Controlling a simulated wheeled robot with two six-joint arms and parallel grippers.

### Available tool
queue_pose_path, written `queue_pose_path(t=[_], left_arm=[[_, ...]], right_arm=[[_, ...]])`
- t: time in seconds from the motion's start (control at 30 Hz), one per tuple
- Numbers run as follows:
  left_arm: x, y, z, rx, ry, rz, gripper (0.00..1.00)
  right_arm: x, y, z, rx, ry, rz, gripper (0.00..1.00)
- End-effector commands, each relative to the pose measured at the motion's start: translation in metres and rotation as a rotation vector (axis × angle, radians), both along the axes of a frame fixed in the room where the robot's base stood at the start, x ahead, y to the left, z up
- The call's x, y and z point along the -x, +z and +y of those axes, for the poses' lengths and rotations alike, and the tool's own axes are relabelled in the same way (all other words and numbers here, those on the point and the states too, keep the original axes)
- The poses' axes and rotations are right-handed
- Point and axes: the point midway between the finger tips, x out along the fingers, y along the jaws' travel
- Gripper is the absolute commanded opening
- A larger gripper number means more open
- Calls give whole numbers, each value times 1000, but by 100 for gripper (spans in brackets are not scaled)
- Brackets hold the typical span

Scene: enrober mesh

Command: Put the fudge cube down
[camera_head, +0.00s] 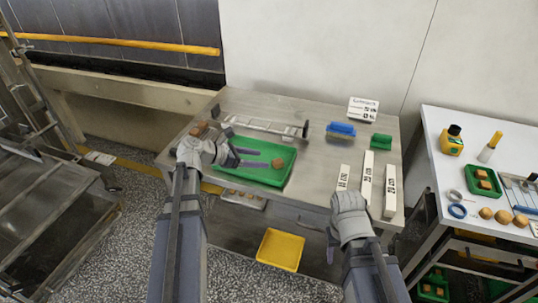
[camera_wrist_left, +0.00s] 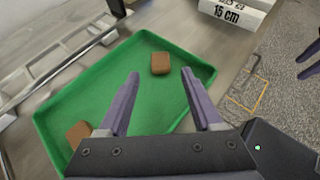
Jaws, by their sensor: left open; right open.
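A brown fudge cube (camera_head: 277,163) lies in the green tray (camera_head: 268,182), toward its right side; it also shows in the left wrist view (camera_wrist_left: 160,63), ahead of the fingertips. A second brown cube (camera_wrist_left: 78,133) lies at the tray's other end in the left wrist view. A brown cube (camera_head: 200,128) shows behind my left wrist in the head view. My left gripper (camera_head: 255,157) is open and empty over the tray, its fingers apart from the cubes. My right gripper (camera_head: 331,243) is open at the table's front edge, partly hidden by its own hand.
A grey metal rack (camera_head: 265,125) stands behind the tray. A blue brush (camera_head: 341,129), a green block (camera_head: 381,142), a sign (camera_head: 362,108) and white labelled bars (camera_head: 366,180) are to the right. A yellow bin (camera_head: 280,250) is below. A white side table (camera_head: 470,175) stands far right.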

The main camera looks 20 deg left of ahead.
Motion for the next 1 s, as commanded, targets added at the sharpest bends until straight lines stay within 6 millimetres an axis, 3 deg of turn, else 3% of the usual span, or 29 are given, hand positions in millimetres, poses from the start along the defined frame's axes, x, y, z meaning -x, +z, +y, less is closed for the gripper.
queue_pose_path(t=[0.1, 0.33, 1.0], left_arm=[[13, 14, 14, -1, 2, -1, 66], [25, 22, 28, 0, 1, 0, 66], [27, 22, 30, -1, 0, -1, 66]], right_arm=[[0, 14, 0, 0, 0, 0, 50], [0, 22, 0, 0, 0, 0, 50], [0, 22, 0, 0, 0, 0, 50]])
